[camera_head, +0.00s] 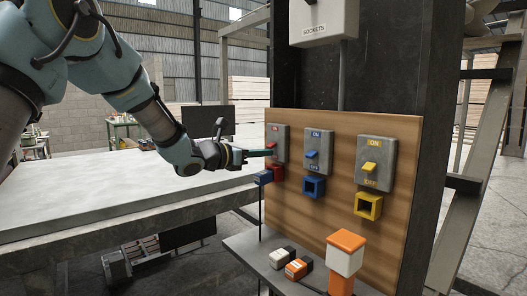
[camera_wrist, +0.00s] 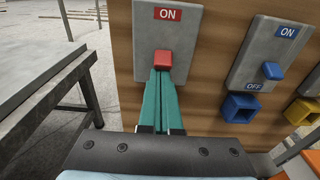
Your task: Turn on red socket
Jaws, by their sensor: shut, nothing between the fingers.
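The red socket's grey switch plate (camera_head: 280,135) is at the left of the wooden board, with a red "ON" label. Its red switch (camera_wrist: 163,60) shows in the wrist view just beyond my fingertips. The fingers of my gripper (camera_head: 269,153) are shut and empty, pointing at the plate; the tips also show in the wrist view (camera_wrist: 162,74). They are at or touching the lower edge of the red switch; I cannot tell which. They hide the plate's lower part. The red socket box (camera_head: 278,173) sits below, with a dark blue plug (camera_head: 263,178) and a cable at its front.
A blue switch (camera_head: 312,154) with a blue socket (camera_head: 313,187) and a yellow switch (camera_head: 370,168) with a yellow socket (camera_head: 368,205) are to the right. A shelf (camera_head: 250,246) below holds small blocks and an orange-white piece (camera_head: 345,253). A grey table (camera_head: 100,190) stands left.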

